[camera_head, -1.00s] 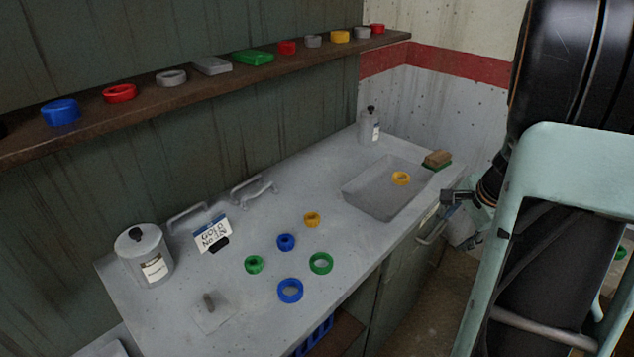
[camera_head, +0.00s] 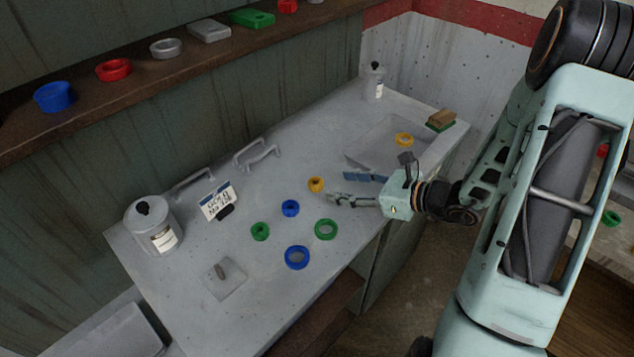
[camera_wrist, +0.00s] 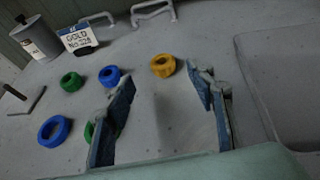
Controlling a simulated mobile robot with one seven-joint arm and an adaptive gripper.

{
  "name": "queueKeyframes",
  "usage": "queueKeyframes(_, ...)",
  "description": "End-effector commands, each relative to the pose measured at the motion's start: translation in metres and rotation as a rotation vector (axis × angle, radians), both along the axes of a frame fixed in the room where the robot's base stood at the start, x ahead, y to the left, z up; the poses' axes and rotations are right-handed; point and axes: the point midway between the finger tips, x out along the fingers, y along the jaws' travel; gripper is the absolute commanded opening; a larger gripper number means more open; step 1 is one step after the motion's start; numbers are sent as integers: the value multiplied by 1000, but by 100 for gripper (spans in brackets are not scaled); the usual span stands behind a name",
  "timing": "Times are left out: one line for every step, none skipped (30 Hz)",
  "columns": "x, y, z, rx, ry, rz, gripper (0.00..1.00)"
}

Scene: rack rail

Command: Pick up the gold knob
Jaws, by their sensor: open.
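A gold knob (camera_head: 315,184), a thick ring with a small dark hole, lies on the grey counter. It also shows in the wrist view (camera_wrist: 163,66), beyond the fingertips and between their lines. My gripper (camera_head: 340,187) is open and empty over the counter, just right of the knob and apart from it. In the wrist view its two blue-padded fingers (camera_wrist: 162,84) are spread wide. A second gold ring (camera_head: 403,139) lies in the sink. A sign (camera_head: 217,202) at the back of the counter reads "GOLD" with a number.
Two blue rings (camera_head: 291,208) (camera_head: 297,257) and two green rings (camera_head: 260,231) (camera_head: 326,229) lie near the knob. In the wrist view my left finger partly covers a green one.

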Motion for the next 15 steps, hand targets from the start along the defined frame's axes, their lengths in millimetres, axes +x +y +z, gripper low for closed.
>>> queueKeyframes(4, 7, -4, 0, 2, 4, 50)
queueKeyframes(6, 10, -5, -1, 1, 3, 50)
queueKeyframes(9, 13, -7, -1, 0, 3, 50)
queueKeyframes(11, 15, -8, -1, 0, 3, 50)
queueKeyframes(12, 17, -9, -2, -1, 2, 50)
queueKeyframes(14, 19, -10, -2, -1, 1, 50)
queueKeyframes(15, 20, -10, -1, 0, 0, 50)
queueKeyframes(16, 21, -11, -1, 0, 1, 50)
queueKeyframes(17, 24, -13, -1, 1, 3, 50)
queueKeyframes(19, 27, -15, -1, 1, 3, 50)
queueKeyframes(22, 30, -17, -1, 1, 3, 50)
queueKeyframes(25, 34, -20, -1, 2, 4, 50)
queueKeyframes(28, 37, -22, -1, 0, 4, 50)
queueKeyframes(31, 40, -24, -1, 0, 4, 50)
queueKeyframes(34, 44, -27, -1, 2, 4, 50)
